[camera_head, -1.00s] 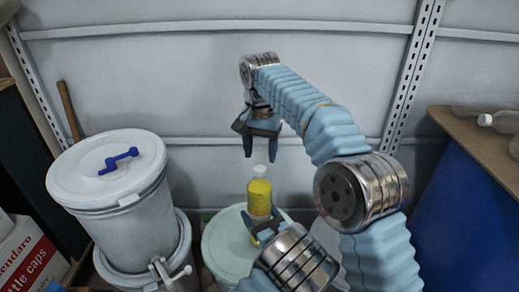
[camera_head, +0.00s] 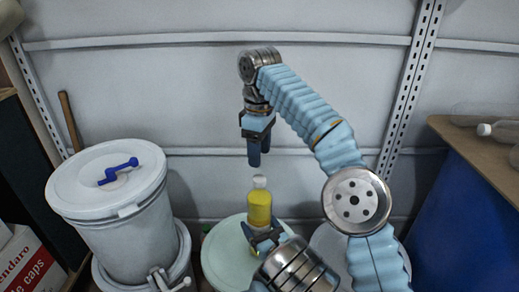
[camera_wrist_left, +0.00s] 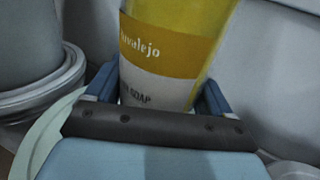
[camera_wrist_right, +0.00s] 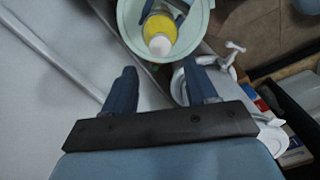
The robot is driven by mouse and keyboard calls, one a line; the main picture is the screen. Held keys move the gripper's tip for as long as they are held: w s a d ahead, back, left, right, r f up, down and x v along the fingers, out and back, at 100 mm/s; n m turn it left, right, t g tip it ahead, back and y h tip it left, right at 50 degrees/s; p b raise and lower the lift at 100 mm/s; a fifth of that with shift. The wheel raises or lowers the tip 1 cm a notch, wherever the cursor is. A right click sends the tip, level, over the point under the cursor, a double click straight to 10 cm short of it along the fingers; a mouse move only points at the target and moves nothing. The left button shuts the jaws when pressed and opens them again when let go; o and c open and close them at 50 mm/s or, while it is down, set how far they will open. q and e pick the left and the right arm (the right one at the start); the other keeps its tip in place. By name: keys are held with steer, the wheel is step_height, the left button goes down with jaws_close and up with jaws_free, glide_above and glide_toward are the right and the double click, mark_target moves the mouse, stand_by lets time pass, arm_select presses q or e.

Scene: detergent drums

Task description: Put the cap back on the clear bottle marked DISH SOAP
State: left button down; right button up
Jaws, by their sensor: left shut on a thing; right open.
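The clear bottle of yellow liquid (camera_head: 259,208) stands upright above the pale green drum lid. The left wrist view shows its label (camera_wrist_left: 160,90), ending in "SOAP". A white cap (camera_head: 260,182) sits on the bottle's neck; it also shows from above in the right wrist view (camera_wrist_right: 160,45). My left gripper (camera_head: 264,238) is shut around the lower part of the bottle. My right gripper (camera_head: 254,159) is open and empty, just above the cap and apart from it. Its fingers are seen nearly edge-on in the head view.
The pale green drum lid (camera_head: 222,258) is below the bottle. A white drum with a blue handle (camera_head: 119,170) stands at left. A brown shelf with clear bottles (camera_head: 460,140) is at right over a blue panel (camera_head: 450,235). The wall is close behind.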

mark_target(259, 178)
steer(key=shift+f, duration=4)
steer(key=shift+c, duration=0.5)
jaws_close()
steer(key=shift+o, duration=1.1)
jaws_free()
steer(key=shift+r, duration=3.75)
